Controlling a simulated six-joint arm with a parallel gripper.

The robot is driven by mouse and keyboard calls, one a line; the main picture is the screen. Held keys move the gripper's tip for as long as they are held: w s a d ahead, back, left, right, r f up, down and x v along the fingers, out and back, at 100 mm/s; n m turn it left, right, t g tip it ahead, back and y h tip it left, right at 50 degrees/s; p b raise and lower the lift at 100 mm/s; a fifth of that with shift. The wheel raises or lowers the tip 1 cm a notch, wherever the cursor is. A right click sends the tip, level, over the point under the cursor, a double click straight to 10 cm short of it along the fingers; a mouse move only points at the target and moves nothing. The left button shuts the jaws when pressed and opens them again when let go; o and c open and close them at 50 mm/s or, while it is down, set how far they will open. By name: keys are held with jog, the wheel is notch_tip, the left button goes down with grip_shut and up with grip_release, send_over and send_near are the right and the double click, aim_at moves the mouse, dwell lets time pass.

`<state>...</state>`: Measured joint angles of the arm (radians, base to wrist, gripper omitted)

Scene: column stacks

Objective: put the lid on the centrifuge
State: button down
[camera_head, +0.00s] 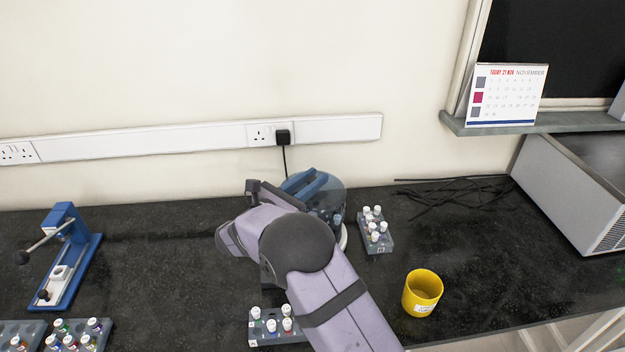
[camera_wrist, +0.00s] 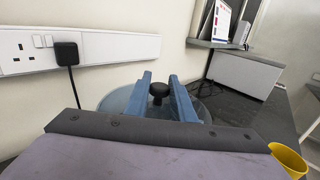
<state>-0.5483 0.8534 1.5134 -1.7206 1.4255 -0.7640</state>
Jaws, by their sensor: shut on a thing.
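The lid (camera_head: 332,196) is a translucent blue-grey dome, partly hidden behind my arm in the head view. In the wrist view the lid (camera_wrist: 119,98) shows as a round disc with a black knob (camera_wrist: 158,91) on top. My gripper (camera_wrist: 160,84) has its two blue fingers on either side of the knob and is shut on it. In the head view my gripper (camera_head: 308,184) is over the lid. The centrifuge (camera_head: 344,240) shows only as a pale base edge below the lid, with tubes near it. I cannot tell whether the lid touches the base.
A tube rack (camera_head: 376,238) stands close on the right. Another rack (camera_head: 270,330) is in front, beside my arm. A yellow cup (camera_head: 422,292) stands front right. A blue press (camera_head: 70,255) and more racks (camera_head: 75,335) are at left. A black plug (camera_head: 283,137) and cable hang behind.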

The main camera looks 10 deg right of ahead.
jog(key=shift+f+b, duration=0.55)
jog(key=shift+f, duration=0.2)
dwell(1.2)
jog(key=shift+f, duration=0.35)
jog(key=shift+f+b, duration=2.2)
jog(key=shift+f, duration=0.6)
jog(key=c, duration=0.9)
grip_release()
jog(key=shift+c, duration=0.2)
jog(key=shift+r, duration=0.1)
jog(key=shift+r+p, duration=2.1)
jog(key=shift+r, duration=0.85)
jog(key=shift+d, duration=0.1)
